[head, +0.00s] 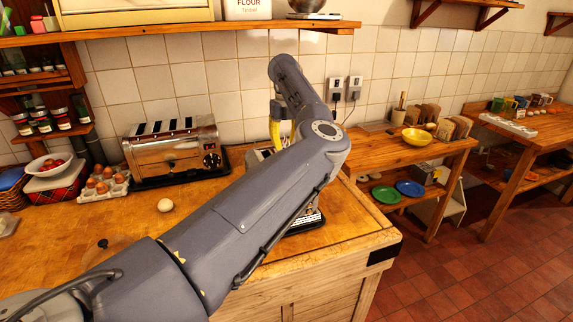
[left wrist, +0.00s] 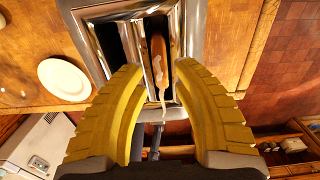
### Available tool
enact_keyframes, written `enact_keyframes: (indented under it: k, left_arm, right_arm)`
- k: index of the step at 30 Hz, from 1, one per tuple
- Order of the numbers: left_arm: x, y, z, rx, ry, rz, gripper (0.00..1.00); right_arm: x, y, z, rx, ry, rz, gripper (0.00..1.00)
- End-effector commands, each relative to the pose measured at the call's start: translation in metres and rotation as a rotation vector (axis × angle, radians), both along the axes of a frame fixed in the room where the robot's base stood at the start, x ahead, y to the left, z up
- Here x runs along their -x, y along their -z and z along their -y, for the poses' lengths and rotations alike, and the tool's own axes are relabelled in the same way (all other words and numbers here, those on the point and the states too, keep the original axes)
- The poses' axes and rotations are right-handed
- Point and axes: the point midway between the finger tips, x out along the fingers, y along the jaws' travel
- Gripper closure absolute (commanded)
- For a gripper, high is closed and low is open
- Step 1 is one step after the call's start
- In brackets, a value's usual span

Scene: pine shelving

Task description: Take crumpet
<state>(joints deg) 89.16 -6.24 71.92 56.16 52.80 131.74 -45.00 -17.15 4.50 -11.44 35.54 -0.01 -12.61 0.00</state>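A tan, rounded item that looks like the crumpet (left wrist: 158,50) stands on edge in a slot of a chrome toaster (left wrist: 195,25) in the left wrist view. A whitish streak runs down it. My left gripper (left wrist: 158,72) is open, its two yellow fingers apart on either side of the item's near end; I cannot tell whether they touch it. In the head view my left arm (head: 275,190) reaches across the counter. It hides most of this toaster (head: 305,222), the crumpet and much of the gripper (head: 275,132). My right gripper is not in view.
A second chrome toaster (head: 175,150) stands left of the arm. A pale round object (head: 165,205) and an egg tray (head: 103,184) lie on the counter. A white plate (left wrist: 64,79) shows left of the gripper. A shelf (head: 180,30) runs above. A side table holds a yellow bowl (head: 417,137).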

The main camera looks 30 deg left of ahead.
Motion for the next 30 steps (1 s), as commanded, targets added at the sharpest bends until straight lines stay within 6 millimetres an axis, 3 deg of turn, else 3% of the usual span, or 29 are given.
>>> enact_keyframes:
  k: [7, 18, 26, 30]
  left_arm:
    - [0.000, 0.027, 0.000, -0.001, -0.001, 0.001, 0.72]
    - [0.000, 0.032, 0.000, -0.001, 0.000, 0.002, 0.69]
    - [0.000, 0.032, 0.000, -0.001, 0.000, 0.002, 0.99]
    - [0.000, 0.032, 0.000, 0.000, 0.000, 0.001, 1.00]
  right_arm:
    - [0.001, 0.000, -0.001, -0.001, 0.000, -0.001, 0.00]
    - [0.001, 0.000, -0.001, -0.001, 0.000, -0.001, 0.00]
    - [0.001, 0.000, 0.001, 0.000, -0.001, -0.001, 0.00]
    - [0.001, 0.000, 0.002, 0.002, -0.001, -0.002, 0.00]
